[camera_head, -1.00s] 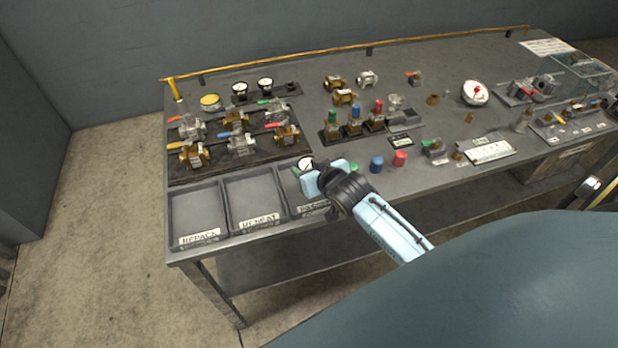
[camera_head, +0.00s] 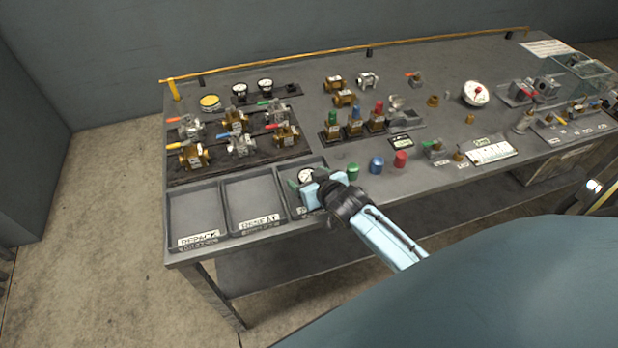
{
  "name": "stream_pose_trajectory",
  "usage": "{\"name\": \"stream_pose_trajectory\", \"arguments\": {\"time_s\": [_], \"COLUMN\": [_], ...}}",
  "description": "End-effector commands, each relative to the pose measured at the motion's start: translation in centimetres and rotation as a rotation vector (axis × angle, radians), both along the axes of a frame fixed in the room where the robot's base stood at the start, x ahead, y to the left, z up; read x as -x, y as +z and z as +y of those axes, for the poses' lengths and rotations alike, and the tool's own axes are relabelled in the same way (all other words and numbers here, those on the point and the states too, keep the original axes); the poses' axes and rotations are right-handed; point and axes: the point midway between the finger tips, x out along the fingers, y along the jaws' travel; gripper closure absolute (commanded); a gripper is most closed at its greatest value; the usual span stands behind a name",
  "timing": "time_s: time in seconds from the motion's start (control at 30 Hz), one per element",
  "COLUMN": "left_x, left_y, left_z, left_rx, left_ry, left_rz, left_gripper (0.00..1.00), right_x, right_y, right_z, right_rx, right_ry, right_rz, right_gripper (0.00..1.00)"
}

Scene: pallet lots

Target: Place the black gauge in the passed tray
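The black gauge (camera_head: 306,175) has a white dial and dark rim. It sits at the tip of my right gripper (camera_head: 309,187), over the back part of the rightmost tray (camera_head: 284,196). My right gripper appears shut on the gauge; its fingers partly hide the gauge's lower part. The tray's label is mostly covered by the gripper, with only its start showing, so I take it as the passed tray. I cannot tell whether the gauge touches the tray floor. My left gripper is not in view.
Green (camera_head: 353,172), blue (camera_head: 376,165) and red (camera_head: 400,159) caps stand right of the gripper. Two other gauges (camera_head: 265,86) stand at the back.

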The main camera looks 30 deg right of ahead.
Motion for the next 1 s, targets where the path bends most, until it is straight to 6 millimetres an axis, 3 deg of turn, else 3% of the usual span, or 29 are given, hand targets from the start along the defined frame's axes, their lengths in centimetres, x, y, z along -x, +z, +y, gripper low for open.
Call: {"name": "stream_pose_trajectory", "arguments": {"time_s": [0.23, 0.33, 0.8, 1.0], "left_x": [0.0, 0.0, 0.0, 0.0], "left_y": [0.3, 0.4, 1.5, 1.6], "left_z": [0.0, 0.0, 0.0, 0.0], "left_rx": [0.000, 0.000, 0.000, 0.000], "left_ry": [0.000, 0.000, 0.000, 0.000], "left_rz": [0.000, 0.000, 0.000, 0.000], "left_gripper": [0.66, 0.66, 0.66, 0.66], "right_x": [0.0, 0.9, 8.6, 10.2], "right_y": [0.5, 0.8, 5.0, 5.9], "right_z": [0.0, 0.0, 0.3, 0.4], "right_rx": [0.001, 0.000, 0.001, 0.001], "right_ry": [0.000, 0.000, 0.000, 0.000], "right_rz": [-0.001, 0.000, 0.001, 0.000], "right_gripper": [0.26, 0.26, 0.26, 0.26]}}
